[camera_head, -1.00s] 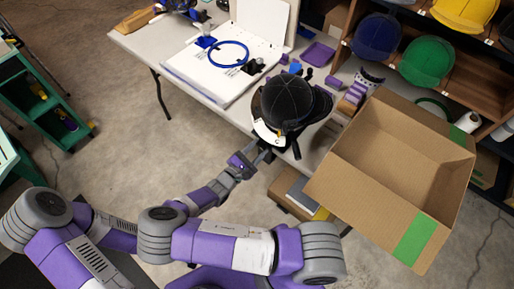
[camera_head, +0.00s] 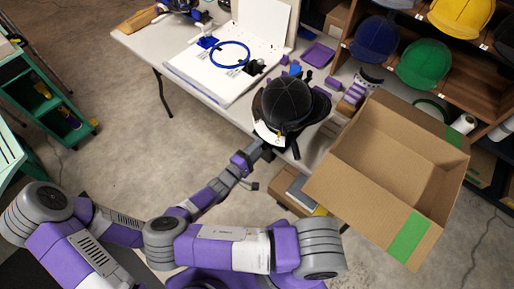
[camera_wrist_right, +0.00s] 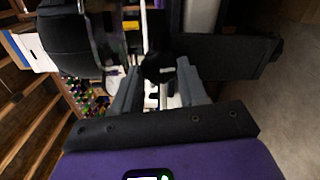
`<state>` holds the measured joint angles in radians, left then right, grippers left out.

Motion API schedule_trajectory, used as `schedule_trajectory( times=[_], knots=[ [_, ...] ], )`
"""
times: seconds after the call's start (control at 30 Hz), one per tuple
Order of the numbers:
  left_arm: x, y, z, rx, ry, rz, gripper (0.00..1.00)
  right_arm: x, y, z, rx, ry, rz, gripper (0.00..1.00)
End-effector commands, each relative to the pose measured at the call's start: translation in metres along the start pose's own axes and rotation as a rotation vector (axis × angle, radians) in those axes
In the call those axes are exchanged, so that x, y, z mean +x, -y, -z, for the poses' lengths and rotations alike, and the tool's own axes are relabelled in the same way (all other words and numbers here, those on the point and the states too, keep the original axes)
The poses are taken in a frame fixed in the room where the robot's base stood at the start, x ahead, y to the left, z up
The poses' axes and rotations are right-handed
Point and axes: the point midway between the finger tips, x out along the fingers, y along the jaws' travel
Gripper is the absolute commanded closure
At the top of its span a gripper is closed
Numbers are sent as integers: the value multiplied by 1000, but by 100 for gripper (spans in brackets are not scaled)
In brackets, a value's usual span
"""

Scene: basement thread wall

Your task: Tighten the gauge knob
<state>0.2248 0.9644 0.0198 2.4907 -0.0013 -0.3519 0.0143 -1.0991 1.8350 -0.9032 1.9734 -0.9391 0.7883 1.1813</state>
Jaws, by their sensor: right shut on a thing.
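A dark round knob (camera_wrist_right: 157,68) with a pale mark shows in the right wrist view; I take it to be the gauge knob. My right gripper (camera_wrist_right: 161,90) is shut on it, one grey finger on each side. In the head view my right gripper (camera_head: 264,148) reaches up to the table's near edge, just below a black cap (camera_head: 286,103) on a dark stand. A white piece (camera_head: 267,134) shows at the cap's front. The knob is too small and covered to make out in the head view. My left gripper is out of view.
A large open cardboard box (camera_head: 425,205) stands right of the cap, close to it. Shelves of caps stand behind. A green cart (camera_head: 40,95) is at left, with open floor between.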

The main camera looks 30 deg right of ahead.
Motion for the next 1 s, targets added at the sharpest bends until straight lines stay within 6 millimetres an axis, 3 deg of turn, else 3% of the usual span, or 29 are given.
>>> schedule_trajectory(
  times=[0.33,0.87,0.9,1.0],
  knots=[
    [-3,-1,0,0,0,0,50,-1,0,0,129,-2,1,88],
    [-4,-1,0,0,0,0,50,-1,0,0,149,-1,2,88],
    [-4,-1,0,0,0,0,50,-1,0,0,149,-1,2,51],
    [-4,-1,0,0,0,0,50,0,0,0,148,-1,2,36]
  ],
)
